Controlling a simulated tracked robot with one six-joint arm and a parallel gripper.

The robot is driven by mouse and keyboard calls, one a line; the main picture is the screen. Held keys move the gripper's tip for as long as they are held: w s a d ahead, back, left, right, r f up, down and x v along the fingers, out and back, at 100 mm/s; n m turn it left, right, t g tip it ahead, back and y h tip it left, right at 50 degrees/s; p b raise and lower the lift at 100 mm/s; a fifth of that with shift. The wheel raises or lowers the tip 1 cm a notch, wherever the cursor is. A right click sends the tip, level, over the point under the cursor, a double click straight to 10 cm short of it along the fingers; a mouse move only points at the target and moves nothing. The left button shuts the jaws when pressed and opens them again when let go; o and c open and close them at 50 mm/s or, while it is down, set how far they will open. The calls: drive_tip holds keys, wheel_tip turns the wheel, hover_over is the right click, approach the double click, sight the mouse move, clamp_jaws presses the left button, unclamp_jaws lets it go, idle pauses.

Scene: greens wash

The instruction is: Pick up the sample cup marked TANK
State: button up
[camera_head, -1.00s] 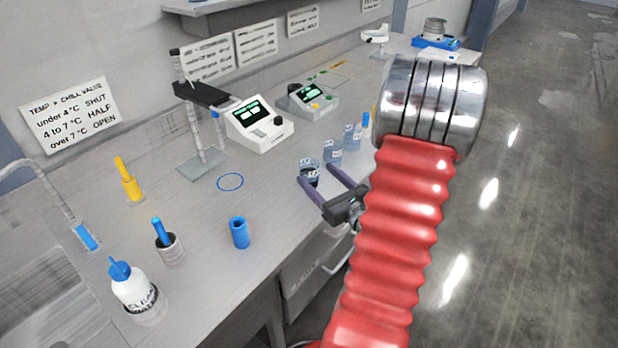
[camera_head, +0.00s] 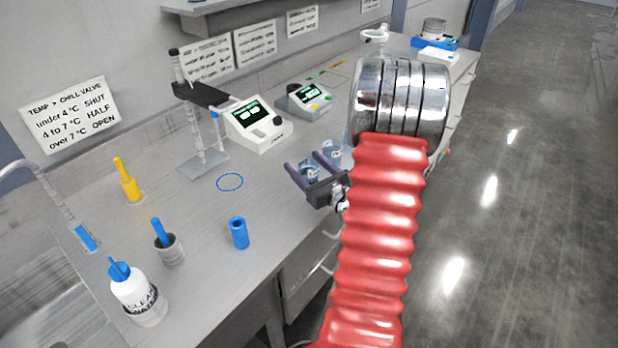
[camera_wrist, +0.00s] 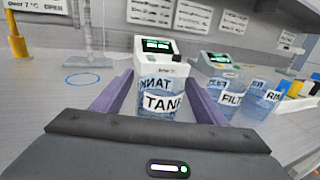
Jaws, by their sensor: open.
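The sample cup marked TANK (camera_wrist: 160,101) is a clear cup with a white label, upright on the bench. In the wrist view it stands between the two purple fingers of my gripper (camera_wrist: 160,92), which are open and apart from it. In the head view my gripper (camera_head: 305,172) reaches in from the right at the bench's front edge, with the TANK cup (camera_head: 309,170) between its fingers. The cup's lower part is partly hidden by the gripper body.
To the right stand a cup marked FILT (camera_wrist: 229,98) and another cup (camera_wrist: 262,99) beyond it. Behind are two meters with screens (camera_head: 257,126) (camera_head: 308,98). A blue holder (camera_head: 239,233) stands near the front edge. A blue ring (camera_head: 230,182) marks clear bench to the left.

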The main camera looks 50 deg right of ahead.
drive_tip(key=shift+x, duration=1.3)
drive_tip(key=shift+c, duration=0.3)
drive_tip(key=c, duration=1.1)
drive_tip(key=shift+c, duration=0.2)
drive_tip(key=shift+r, duration=0.25)
wheel_tip(320, 180, up, 9)
drive_tip(key=shift+r, duration=0.25)
idle(0.4)
